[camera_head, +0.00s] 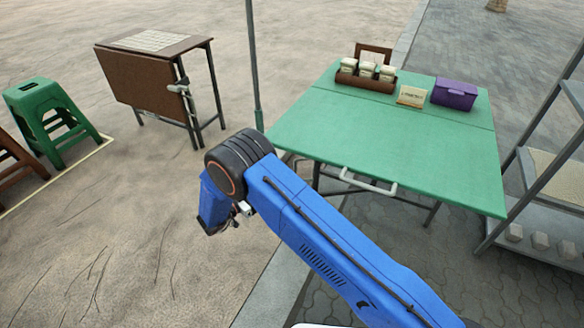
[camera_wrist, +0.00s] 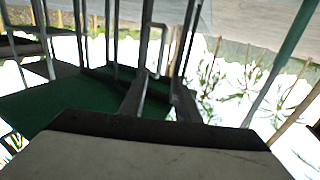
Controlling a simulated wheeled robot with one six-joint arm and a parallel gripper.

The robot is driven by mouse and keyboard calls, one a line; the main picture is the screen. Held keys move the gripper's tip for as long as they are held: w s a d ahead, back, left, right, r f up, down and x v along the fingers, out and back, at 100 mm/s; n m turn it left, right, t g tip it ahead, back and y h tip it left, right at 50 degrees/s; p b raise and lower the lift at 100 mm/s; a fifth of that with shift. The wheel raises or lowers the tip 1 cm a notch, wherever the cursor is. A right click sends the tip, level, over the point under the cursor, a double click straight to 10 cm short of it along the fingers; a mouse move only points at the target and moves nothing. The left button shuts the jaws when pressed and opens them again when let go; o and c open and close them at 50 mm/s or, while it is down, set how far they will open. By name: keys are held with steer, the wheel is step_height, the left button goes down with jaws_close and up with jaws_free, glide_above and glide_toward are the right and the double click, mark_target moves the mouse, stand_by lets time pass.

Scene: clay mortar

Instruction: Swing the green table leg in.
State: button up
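The green folding table (camera_head: 395,125) stands upright at the right of the head view. Dark thin legs (camera_head: 432,213) show below its front edge, and a pale grey U-shaped bar (camera_head: 368,181) sticks out there. I cannot tell whether this bar belongs to a leg. My gripper (camera_head: 224,228) hangs low to the left of the table, apart from it. The wrist view is upside down. There my gripper (camera_wrist: 160,88) shows two fingers spread apart with nothing clearly between them. Several grey tubes stand beyond, near a dark green surface (camera_wrist: 50,105).
A wooden box with packets (camera_head: 365,84), a small sign (camera_head: 411,97) and a purple box (camera_head: 454,94) sit on the table. A green pole (camera_head: 252,60) stands at its left. A brown folding table (camera_head: 140,80), green stool (camera_head: 50,115) and shelf rack (camera_head: 545,170) stand around. Sandy ground is open at lower left.

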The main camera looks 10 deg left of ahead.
mark_target(295, 169)
steer(key=x, duration=1.6)
steer(key=shift+w, duration=0.1)
steer(key=shift+c, duration=0.5)
jaws_close()
